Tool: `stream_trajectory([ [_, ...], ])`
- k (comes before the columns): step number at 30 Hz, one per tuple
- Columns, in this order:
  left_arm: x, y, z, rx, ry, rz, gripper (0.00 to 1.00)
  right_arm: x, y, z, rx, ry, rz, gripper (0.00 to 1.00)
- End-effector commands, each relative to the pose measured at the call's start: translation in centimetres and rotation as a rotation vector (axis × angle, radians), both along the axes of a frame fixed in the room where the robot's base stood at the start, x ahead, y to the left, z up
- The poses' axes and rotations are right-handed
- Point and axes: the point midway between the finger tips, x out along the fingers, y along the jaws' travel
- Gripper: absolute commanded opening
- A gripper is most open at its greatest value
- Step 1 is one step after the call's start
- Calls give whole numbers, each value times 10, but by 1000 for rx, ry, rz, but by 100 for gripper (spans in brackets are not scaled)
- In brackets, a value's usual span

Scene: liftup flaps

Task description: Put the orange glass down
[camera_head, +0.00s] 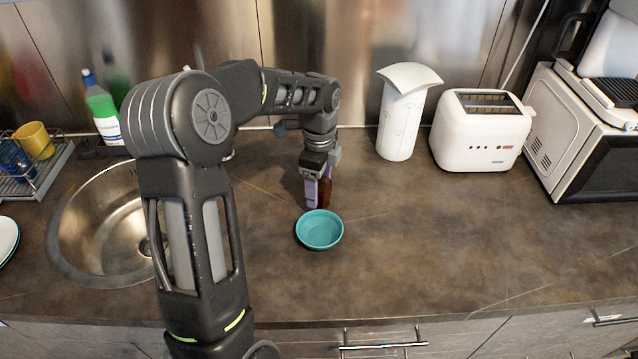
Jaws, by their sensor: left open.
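A dark amber-brown glass (325,193) is upright at the counter, just behind the teal bowl; it is the only thing I see that could be the orange glass. My left gripper (318,178) reaches down over it with the jaws open, the fingers close around or beside its upper part. A pale purple strip shows along the glass's left side; I cannot tell whether it is a finger or another thing. The gripper hides the top of the glass. My right gripper is not in view.
A teal bowl (320,230) stands just in front of the glass. A sink (105,225) lies to the left, with a green bottle (103,108) behind it. A white paper-roll-like cylinder (398,125) and a toaster (481,131) stand back right. The counter (450,235) at right front is clear.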

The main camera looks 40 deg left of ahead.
Motion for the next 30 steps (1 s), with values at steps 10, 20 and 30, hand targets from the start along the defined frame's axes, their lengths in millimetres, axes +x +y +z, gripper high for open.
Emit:
stream_trajectory([
  [10, 1, 0, 8, 1, -3, 0, 70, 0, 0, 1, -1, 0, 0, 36],
  [20, 1, 0, 66, 1, -5, -1, 70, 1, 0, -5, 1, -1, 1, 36],
  [30, 1, 0, 119, 0, -2, 0, 70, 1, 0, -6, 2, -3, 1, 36],
])
